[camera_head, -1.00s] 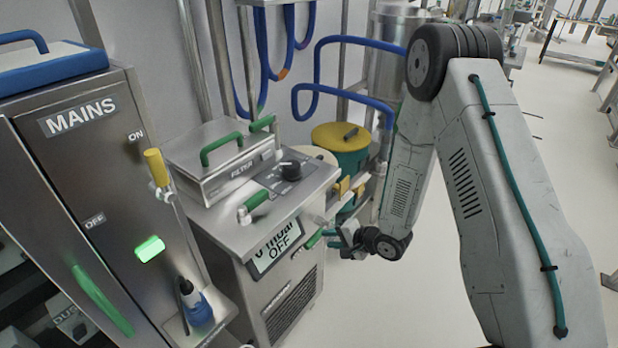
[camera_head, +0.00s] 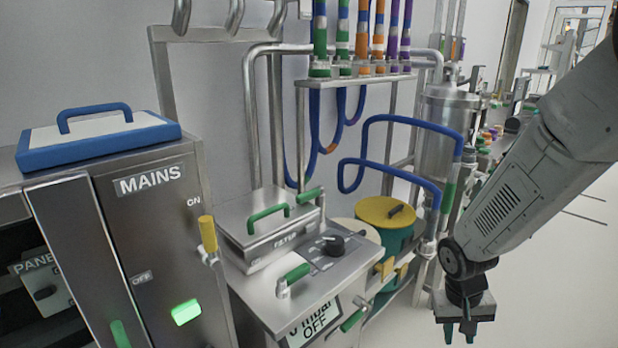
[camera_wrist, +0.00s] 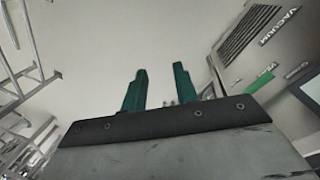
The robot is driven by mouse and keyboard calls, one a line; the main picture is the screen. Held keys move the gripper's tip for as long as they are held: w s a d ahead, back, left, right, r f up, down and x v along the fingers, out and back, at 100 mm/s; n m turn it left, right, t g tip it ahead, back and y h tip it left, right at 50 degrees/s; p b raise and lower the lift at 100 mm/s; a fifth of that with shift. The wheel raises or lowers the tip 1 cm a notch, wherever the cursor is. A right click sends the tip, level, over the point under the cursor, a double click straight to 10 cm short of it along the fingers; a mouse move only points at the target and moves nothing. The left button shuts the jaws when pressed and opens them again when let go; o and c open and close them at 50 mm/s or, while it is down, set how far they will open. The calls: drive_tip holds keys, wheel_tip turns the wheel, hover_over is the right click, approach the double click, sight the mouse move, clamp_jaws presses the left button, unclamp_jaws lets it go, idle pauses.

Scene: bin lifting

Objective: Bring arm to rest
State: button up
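My arm comes in from the right in the head view, with its pale grey forearm slanting down to the left. My gripper (camera_head: 459,334) hangs at its end, pointing down over the pale floor, to the right of the filter cabinet and the yellow-lidded bin. It does not appear to touch either. In the wrist view its two green fingers (camera_wrist: 160,85) stand apart with nothing between them, so it is open and empty.
The mains cabinet (camera_head: 162,250) stands at left with its yellow handle up. The filter cabinet (camera_head: 290,292) reads OFF. A green bin with a yellow lid (camera_head: 375,212) stands behind it. Blue hoses (camera_head: 400,120) loop above. Floor at right (camera_head: 570,270) is open.

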drive_tip(key=s+a+r+t+y, duration=0.1)
drive_tip(key=s+a+r, duration=0.1)
drive_tip(key=s+r, duration=0.7)
drive_tip(key=s+a+r+n+y, duration=0.1)
drive_tip(key=s+a+r, duration=0.2)
drive_tip(key=s+r, duration=0.6)
drive_tip(key=shift+r+n+t, duration=0.3)
drive_tip(key=shift+r+t, duration=0.1)
drive_tip(key=shift+r, duration=2.45)
